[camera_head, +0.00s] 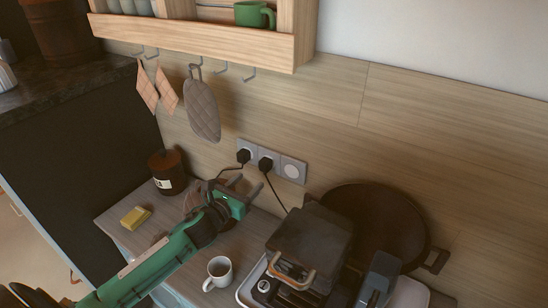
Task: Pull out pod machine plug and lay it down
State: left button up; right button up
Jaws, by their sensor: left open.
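A grey wall socket strip (272,160) holds two black plugs side by side, the left plug (243,156) and the right plug (266,164). The left plug's cord runs down and left behind my arm. The right plug's cord runs down toward a dark boxy appliance (312,238) with a brown handle. I cannot tell for sure which appliance is the pod machine. My left gripper (242,187) is open and empty, just below the plugs and apart from them. My right gripper is not in view.
A white mug (219,272), a yellow sponge (135,217) and a dark canister (166,172) stand on the counter. A large black pan (385,222) leans on the wall at the right. An oven mitt (202,110) hangs below the wooden shelf (200,34). The rightmost socket is free.

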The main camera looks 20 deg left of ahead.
aim_at(262, 168)
pick_arm(q)
jog(key=w, duration=0.3)
jog(key=shift+w+d+r, duration=0.15)
jog(key=shift+w+d, duration=0.1)
jog(key=shift+w, duration=0.05)
jog(key=w, duration=0.3)
jog(key=shift+w+d+b, duration=0.15)
jog(key=shift+d+b, duration=0.1)
jog(key=shift+b, duration=0.05)
jog(key=shift+w+d, duration=0.1)
jog(key=shift+w, duration=0.7)
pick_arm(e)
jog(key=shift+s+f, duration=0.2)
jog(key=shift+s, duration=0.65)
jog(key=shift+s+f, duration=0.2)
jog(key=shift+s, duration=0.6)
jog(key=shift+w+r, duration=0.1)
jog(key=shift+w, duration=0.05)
pick_arm(q)
grip_shut()
